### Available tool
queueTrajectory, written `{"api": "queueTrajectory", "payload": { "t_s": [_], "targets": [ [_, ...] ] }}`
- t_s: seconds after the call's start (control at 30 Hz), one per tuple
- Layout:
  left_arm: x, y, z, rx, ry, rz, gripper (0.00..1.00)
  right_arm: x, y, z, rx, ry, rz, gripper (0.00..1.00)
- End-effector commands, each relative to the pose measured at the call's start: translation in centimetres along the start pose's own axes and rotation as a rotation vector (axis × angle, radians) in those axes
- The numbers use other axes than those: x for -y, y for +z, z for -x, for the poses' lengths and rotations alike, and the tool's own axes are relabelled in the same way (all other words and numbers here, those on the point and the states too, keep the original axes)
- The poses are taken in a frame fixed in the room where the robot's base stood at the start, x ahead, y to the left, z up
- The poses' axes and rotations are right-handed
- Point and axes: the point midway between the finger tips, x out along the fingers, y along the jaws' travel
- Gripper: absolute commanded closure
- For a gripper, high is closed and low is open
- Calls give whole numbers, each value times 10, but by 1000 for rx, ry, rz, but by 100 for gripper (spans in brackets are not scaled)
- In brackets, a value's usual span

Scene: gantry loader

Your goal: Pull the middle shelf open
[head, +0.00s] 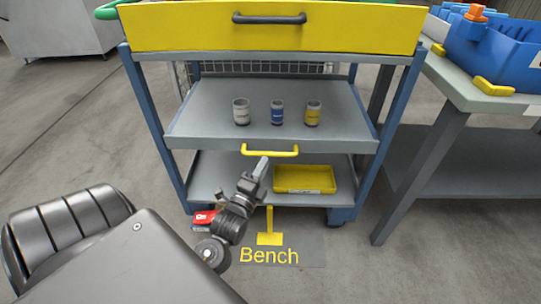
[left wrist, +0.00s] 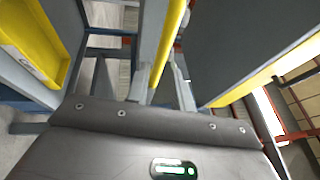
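The middle shelf (head: 190,122) is a grey board in a blue-framed cart, with a yellow bar handle (head: 285,153) on its front edge. My right gripper is out of view.
A yellow drawer (head: 200,29) with a dark handle is above the shelf. A yellow tray (head: 305,180) lies on the bottom shelf. A bench (head: 462,92) with blue bins (head: 497,58) stands at right.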

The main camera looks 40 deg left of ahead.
Motion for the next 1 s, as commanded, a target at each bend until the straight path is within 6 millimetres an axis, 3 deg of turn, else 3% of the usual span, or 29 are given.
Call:
{"api": "queueTrajectory", "payload": {
  "t_s": [0.1,0.3,0.73,0.9,1.0],
  "targets": [
    [-2,0,-23,-1,-3,0,77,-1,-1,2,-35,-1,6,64],
    [-1,0,-50,-1,-1,0,77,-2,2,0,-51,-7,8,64],
    [0,0,-60,-1,1,1,77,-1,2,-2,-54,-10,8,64],
    [0,0,-60,-1,1,1,98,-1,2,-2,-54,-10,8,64],
    [0,0,-60,-1,1,1,100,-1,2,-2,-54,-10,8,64]
  ]
}}
